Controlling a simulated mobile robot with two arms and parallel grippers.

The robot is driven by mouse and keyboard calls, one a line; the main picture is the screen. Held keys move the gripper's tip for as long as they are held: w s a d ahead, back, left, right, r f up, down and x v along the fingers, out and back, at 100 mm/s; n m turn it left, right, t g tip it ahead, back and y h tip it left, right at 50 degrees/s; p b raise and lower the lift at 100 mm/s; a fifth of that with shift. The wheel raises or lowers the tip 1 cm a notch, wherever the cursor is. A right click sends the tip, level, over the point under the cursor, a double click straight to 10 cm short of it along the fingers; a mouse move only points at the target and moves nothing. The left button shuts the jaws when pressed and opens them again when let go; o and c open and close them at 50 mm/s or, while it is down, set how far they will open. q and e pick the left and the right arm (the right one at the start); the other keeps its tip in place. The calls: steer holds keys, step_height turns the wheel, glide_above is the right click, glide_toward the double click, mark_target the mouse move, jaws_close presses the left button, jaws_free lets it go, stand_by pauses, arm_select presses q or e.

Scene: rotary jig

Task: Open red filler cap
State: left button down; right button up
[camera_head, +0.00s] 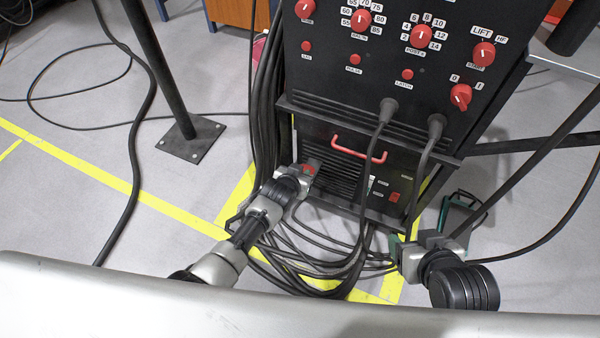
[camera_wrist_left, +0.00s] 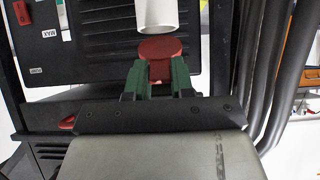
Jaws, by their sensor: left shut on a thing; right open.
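The red filler cap (camera_wrist_left: 160,48) shows in the left wrist view as a round disc with a narrower red part below it. The green fingers of my left gripper (camera_wrist_left: 160,80) are shut on that narrower part. In the head view my left gripper (camera_head: 308,172) is at the lower left front of the black machine (camera_head: 340,140), with a little red showing at its tip. The fingers hide part of the cap. My right gripper (camera_head: 424,232) is open and empty, low at the machine's right front corner.
A white cylinder (camera_wrist_left: 157,14) ends close to the cap; I cannot tell if they touch. A red handle (camera_head: 358,152) crosses the machine's lower front. Thick black cables (camera_head: 320,270) lie on the floor before it. A black post (camera_head: 160,70) stands at left.

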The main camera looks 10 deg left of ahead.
steer(key=shift+s+f, duration=0.1)
steer(key=shift+s, duration=0.05)
arm_select(q)
steer(key=c, duration=1)
jaws_free()
steer(key=shift+o, duration=0.2)
steer(key=shift+s+r, duration=0.1)
arm_select(e)
steer(key=shift+s+d, duration=0.1)
arm_select(q)
steer(key=p+v, duration=0.5)
steer(key=v, duration=0.5)
steer(key=shift+s, duration=0.25)
arm_select(e)
steer(key=s+d+f+g+h, duration=0.1)
steer(key=s+f+g, duration=0.3)
steer(key=s+g, duration=0.1)
steer(key=shift+d+f, duration=0.35)
steer(key=shift+d, duration=0.05)
arm_select(q)
steer(key=shift+a+r, duration=0.1)
